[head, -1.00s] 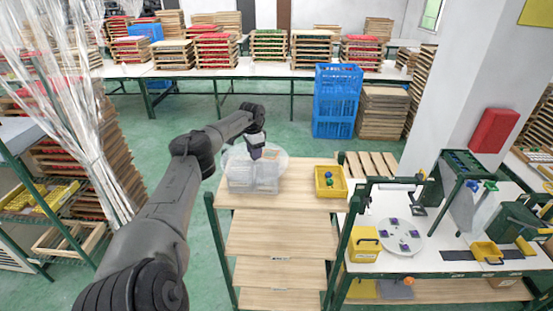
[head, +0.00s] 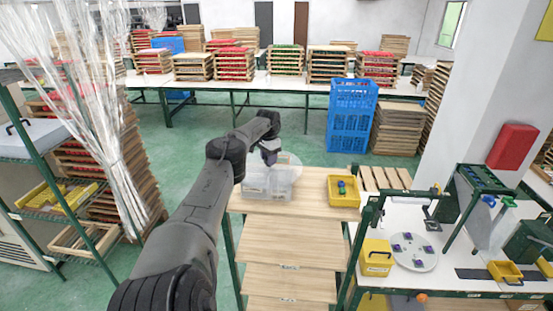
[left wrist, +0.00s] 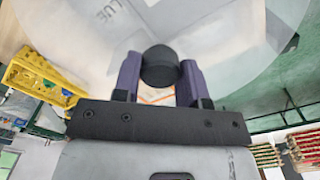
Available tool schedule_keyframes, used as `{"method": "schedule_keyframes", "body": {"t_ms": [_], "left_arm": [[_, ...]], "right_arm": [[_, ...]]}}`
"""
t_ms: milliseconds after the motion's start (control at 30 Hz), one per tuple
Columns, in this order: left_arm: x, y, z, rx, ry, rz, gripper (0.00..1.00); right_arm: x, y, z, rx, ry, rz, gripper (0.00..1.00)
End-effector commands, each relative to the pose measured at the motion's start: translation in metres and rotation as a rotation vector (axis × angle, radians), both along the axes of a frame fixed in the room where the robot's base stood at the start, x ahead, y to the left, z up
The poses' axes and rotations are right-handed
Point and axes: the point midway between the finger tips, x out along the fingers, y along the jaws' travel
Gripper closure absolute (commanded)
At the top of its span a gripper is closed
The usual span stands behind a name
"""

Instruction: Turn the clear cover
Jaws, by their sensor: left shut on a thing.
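The clear cover (head: 291,164) is a round, see-through disc with a dark knob (left wrist: 159,66) at its middle. My left gripper (head: 269,157) is shut on the knob, and its purple fingers (left wrist: 160,75) sit on both sides of it in the left wrist view. The cover is above the clear container (head: 282,186) on the wooden shelf top. Whether the cover touches the container is hard to tell. Blurred letters show through the cover in the left wrist view. My right gripper is not in view.
A yellow bin (head: 331,202) with small blue and green things stands right of the container. A worktable at the right holds a white disc (head: 414,263) with purple parts and a yellow box (head: 376,258). Blue crates (head: 352,105) stand behind. The wooden shelf front is bare.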

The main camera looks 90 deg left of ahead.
Motion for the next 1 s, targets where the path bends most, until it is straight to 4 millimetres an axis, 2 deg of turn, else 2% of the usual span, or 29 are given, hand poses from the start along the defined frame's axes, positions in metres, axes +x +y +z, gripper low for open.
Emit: {"method": "schedule_keyframes", "body": {"t_ms": [67, 100, 333, 567, 733, 833, 967, 1000], "left_arm": [[0.0, 0.0, 0.0, -0.002, 0.001, 0.0, 1.0], [0.0, 0.0, 0.0, -0.002, 0.001, 0.0, 0.57], [0.0, 0.0, 0.0, -0.001, 0.001, -0.001, 0.36], [0.0, 0.0, 0.0, 0.0, 0.0, -0.001, 0.36], [0.0, 0.0, 0.011, 0.002, 0.0, -0.001, 0.36], [0.0, 0.0, 0.027, 0.003, 0.001, -0.001, 0.36], [0.001, 0.0, 0.058, 0.002, -0.006, 0.0, 0.36], [0.001, 0.0, 0.07, 0.0, -0.005, 0.0, 0.36]], "right_arm": [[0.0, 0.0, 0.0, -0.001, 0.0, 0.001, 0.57], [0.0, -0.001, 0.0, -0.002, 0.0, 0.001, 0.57], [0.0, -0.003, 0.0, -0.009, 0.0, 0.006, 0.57], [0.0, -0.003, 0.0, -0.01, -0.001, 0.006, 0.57], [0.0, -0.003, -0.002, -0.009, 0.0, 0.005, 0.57], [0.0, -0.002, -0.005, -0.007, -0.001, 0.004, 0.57], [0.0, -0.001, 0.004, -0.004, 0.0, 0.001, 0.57], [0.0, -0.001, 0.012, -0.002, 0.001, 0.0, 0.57]]}}
